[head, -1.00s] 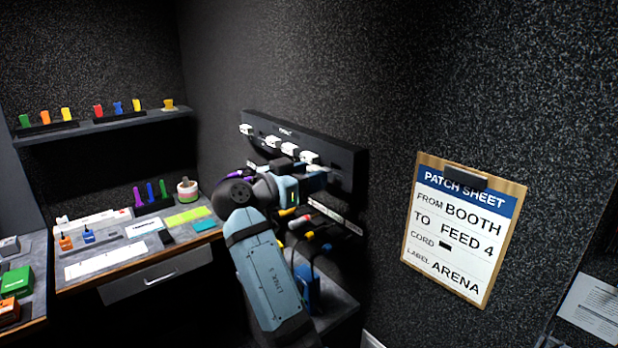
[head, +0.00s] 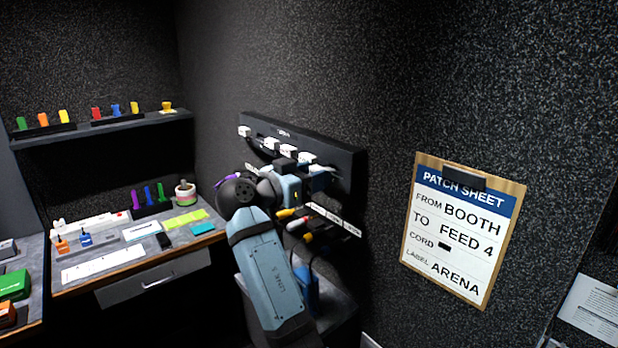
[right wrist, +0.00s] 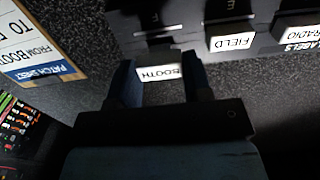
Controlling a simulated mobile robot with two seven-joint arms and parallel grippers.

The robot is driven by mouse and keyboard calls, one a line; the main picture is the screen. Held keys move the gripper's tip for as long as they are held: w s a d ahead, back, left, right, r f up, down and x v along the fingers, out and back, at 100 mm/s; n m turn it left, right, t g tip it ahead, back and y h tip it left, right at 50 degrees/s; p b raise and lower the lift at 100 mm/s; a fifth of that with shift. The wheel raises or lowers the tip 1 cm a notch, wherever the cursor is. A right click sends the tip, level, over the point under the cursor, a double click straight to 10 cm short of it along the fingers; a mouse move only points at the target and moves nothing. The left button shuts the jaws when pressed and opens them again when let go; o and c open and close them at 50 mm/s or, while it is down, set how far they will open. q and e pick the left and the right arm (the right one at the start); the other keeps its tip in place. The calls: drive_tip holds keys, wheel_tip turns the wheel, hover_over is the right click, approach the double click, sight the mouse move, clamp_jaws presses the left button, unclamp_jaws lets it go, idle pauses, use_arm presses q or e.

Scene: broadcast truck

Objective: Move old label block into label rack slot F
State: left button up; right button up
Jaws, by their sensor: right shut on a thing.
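The old label block (right wrist: 160,72), white and reading BOOTH, is between the two fingers of my right gripper (right wrist: 163,80) in the right wrist view. The fingers are shut on it. The label rack shows above it, with slot F (right wrist: 155,18) almost straight above the block and a small gap apparent between them. In the head view, the dark label rack (head: 335,150) is on the wall, and my right gripper (head: 318,178) is at its right part; the held block is hard to make out there. My left gripper is not in view.
Other label blocks sit in the rack, including FIELD (right wrist: 232,42) and RADIO (right wrist: 302,34). Cord plugs (head: 298,222) and a lower label strip (head: 335,220) are just below my gripper. A patch sheet clipboard (head: 455,235) hangs right. A cluttered desk (head: 130,285) stands left.

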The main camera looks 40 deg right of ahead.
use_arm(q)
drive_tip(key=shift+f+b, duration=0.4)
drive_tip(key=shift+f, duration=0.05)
use_arm(e)
drive_tip(key=shift+w+d, duration=0.1)
drive_tip(key=shift+d, duration=1.4)
drive_tip(key=o, duration=1.3)
drive_tip(key=shift+c, duration=0.2)
